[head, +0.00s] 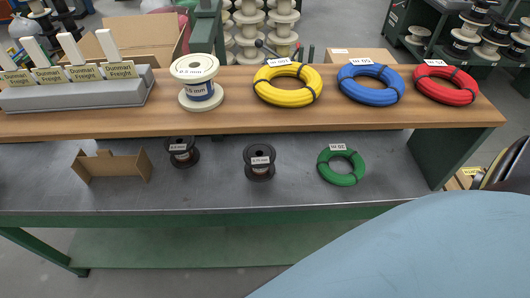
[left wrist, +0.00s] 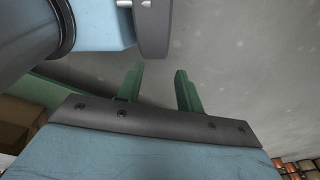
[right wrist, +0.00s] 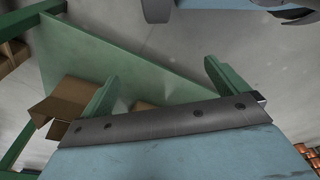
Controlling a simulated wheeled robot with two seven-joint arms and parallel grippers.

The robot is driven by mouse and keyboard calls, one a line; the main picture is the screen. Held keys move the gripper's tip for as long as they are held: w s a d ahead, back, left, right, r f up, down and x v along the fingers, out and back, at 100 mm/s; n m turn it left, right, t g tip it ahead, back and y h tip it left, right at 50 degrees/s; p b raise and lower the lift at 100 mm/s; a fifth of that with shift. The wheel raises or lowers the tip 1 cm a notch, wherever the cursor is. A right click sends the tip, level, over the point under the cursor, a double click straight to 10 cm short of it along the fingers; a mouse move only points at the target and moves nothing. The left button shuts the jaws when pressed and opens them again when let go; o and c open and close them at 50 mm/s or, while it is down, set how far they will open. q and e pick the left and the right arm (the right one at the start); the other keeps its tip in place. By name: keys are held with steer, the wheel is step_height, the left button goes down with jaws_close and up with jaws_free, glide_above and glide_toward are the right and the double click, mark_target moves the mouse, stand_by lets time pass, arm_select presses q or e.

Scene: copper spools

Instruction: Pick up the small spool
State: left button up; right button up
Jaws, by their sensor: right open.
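Two small dark spools with white labels stand upright on the grey bench in the head view. One small spool (head: 182,153) is left of centre and the other small spool (head: 260,164) is near the middle. Neither gripper shows in the head view. In the left wrist view my left gripper (left wrist: 158,72) has its green fingers apart with nothing between them. In the right wrist view my right gripper (right wrist: 160,72) is open wide and empty. No spool shows between the fingers.
A green cable coil (head: 341,166) and a cardboard holder (head: 112,167) lie on the grey bench (head: 220,199). Yellow (head: 287,85), blue (head: 370,85) and red (head: 446,86) coils lie on the wooden shelf (head: 125,121). The bench's front strip is clear.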

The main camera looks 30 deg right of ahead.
steer(key=w+a+r+m+t+y, duration=0.15)
steer(key=w+r, duration=0.35)
steer(key=r, duration=1)
steer(key=w+r+m+t, duration=0.1)
steer(key=w+r+m, duration=0.35)
steer(key=r, duration=1.15)
steer(key=m+t+y, duration=0.2)
steer(key=m+t, duration=0.7)
steer(key=m, duration=2)
glide_toward(257, 153)
steer(key=x, duration=0.3)
steer(key=shift+w+a+b, duration=0.3)
steer(key=shift+a, duration=0.05)
steer(key=shift+g, duration=0.25)
steer(key=b+x, duration=0.1)
steer(key=x, duration=0.4)
steer(key=shift+w+d, duration=0.1)
steer(key=shift+d, duration=0.05)
arm_select(q)
steer(key=shift+s+a+f, duration=0.1)
steer(key=shift+s+f, duration=0.8)
steer(key=shift+s, duration=0.15)
arm_select(e)
steer(key=shift+r, duration=0.1)
